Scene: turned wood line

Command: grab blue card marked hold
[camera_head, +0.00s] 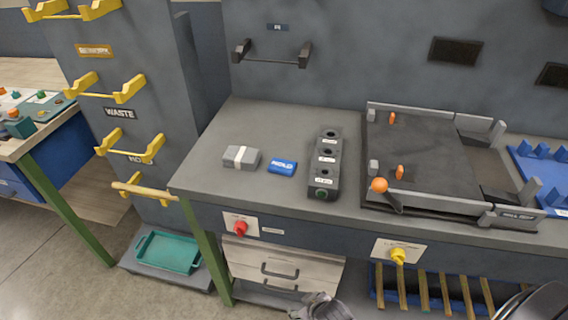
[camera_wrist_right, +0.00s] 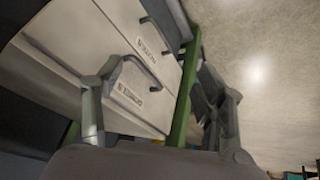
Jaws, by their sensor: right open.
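The blue card marked HOLD (camera_head: 282,167) lies flat on the grey workbench top (camera_head: 225,195), between a grey banded block and a dark block with holes. My right gripper (camera_head: 320,308) shows only in part at the bottom edge of the head view, below the bench top and in front of the drawers, well apart from the card. In the right wrist view the right gripper (camera_wrist_right: 163,95) has its fingers spread with nothing between them. The card is not in the right wrist view. My left gripper is not in view.
The grey banded block (camera_head: 241,157) sits left of the card, and the dark holed block (camera_head: 325,165) stands close on its right. A framed fixture (camera_head: 425,150) fills the bench's right part. Drawers (camera_head: 280,268) and a red button (camera_head: 240,228) are on the front side.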

